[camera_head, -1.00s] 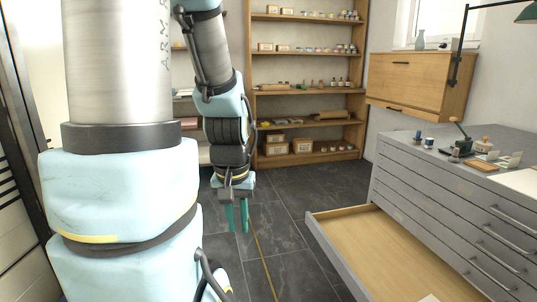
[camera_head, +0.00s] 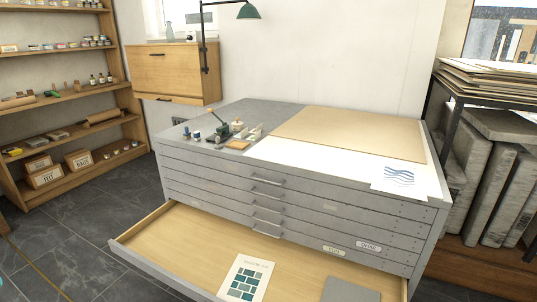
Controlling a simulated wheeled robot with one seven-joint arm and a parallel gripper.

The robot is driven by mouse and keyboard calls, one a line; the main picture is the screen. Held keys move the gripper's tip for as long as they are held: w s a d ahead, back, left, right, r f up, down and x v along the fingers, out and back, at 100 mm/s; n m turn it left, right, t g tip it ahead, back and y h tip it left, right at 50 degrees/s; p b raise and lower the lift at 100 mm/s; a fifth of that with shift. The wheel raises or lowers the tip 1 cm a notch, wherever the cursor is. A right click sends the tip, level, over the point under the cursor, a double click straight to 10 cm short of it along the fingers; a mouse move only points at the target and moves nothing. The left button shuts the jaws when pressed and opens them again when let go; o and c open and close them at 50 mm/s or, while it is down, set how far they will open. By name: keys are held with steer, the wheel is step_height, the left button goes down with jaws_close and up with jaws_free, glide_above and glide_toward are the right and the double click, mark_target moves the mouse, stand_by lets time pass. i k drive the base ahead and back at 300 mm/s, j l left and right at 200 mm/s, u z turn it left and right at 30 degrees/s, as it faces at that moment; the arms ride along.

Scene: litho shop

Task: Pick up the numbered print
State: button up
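Two prints are in view, and I cannot read a number on either. One print (camera_head: 246,279), a white sheet with teal blocks and a line of small text, lies flat in the open drawer (camera_head: 185,238). The other print (camera_head: 398,178), a white sheet with blue wavy lines, lies at the right front of the grey flat-file cabinet's top (camera_head: 270,106), near its edge. My gripper is out of view now.
A grey sheet (camera_head: 350,290) lies in the drawer beside the teal print. A tan board (camera_head: 350,132), small tools and a green lamp (camera_head: 248,11) are at the cabinet top. Stone slabs (camera_head: 500,190) stand at right. Dark tiled floor (camera_head: 75,235) is clear at left.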

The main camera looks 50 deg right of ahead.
mark_target(389, 176)
steer(key=i+l, duration=0.15)
steer(key=z, duration=0.4)
steer(key=i+z, duration=0.15)
steer(key=z, duration=0.7)
steer(key=i+z, duration=0.15)
steer(key=z, duration=0.3)
